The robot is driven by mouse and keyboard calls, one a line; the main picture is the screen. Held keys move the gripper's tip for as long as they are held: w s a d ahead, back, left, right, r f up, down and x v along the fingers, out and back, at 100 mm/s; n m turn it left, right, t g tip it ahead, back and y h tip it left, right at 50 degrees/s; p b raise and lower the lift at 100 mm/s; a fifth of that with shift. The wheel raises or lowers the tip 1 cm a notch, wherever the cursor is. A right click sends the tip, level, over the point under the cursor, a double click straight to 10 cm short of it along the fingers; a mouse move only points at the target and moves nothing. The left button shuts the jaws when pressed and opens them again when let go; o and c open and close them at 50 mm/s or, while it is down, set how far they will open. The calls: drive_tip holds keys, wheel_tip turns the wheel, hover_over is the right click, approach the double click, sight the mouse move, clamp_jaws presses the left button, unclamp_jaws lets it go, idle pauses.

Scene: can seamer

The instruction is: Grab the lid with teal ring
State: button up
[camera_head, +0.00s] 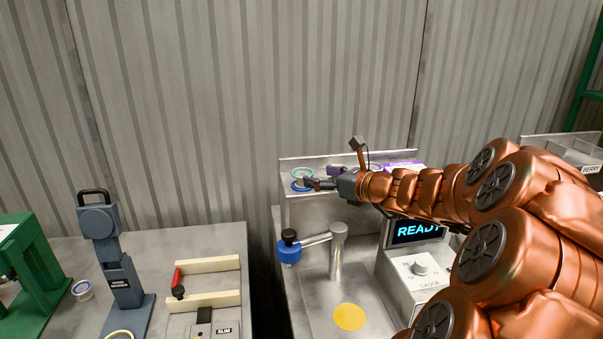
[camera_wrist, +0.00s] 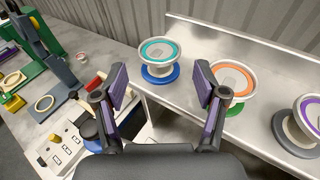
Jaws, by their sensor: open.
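The lid with the teal ring (camera_wrist: 158,50) sits on a blue round base (camera_wrist: 160,74) on the metal shelf. It also shows at the shelf's left end in the head view (camera_head: 302,172). My gripper (camera_wrist: 163,86) is open and empty. In the wrist view its two purple-padded fingers point toward the teal lid, which appears beyond and between the fingertips. In the head view my gripper (camera_head: 312,184) is at shelf height, close by the teal lid. Whether it touches anything cannot be told.
A lid with an orange ring (camera_wrist: 233,78) sits on a green base just right of the right finger. A lid with a purple ring (camera_wrist: 309,115) is farther right. The shelf has a raised back wall (camera_head: 345,160). Below are a seamer arm with a blue knob (camera_head: 288,250) and a READY display (camera_head: 418,230).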

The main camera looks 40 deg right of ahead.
sight(306, 174)
drive_tip(key=shift+p+x, duration=0.45)
drive_tip(key=shift+x, duration=2.45)
drive_tip(key=shift+c, duration=0.3)
drive_tip(key=c, duration=0.5)
